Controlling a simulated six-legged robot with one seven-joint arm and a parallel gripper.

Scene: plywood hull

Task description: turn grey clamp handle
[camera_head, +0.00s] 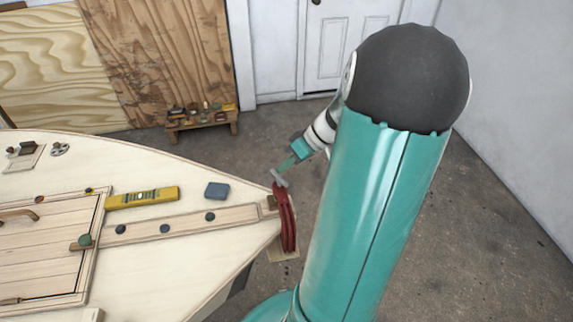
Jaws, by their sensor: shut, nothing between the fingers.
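My gripper (287,165), with a teal body and slim fingers, reaches down to the pointed tip of the hull from the upper right. It looks shut, with nothing seen between its fingers. A small pale grey piece (279,179) lies right at the fingertips, above the red looped thing at the tip; it may be the grey clamp handle. I cannot tell whether the fingers touch it or only overlap it in the view. The rest of the clamp is not clear at this size.
The red looped thing (288,222) hangs over the hull tip. A yellow level (142,198), a blue block (217,190) and a wooden hatch (45,255) are on the plywood deck (165,270). A low bench (203,122) with small items stands behind. Bare floor lies right.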

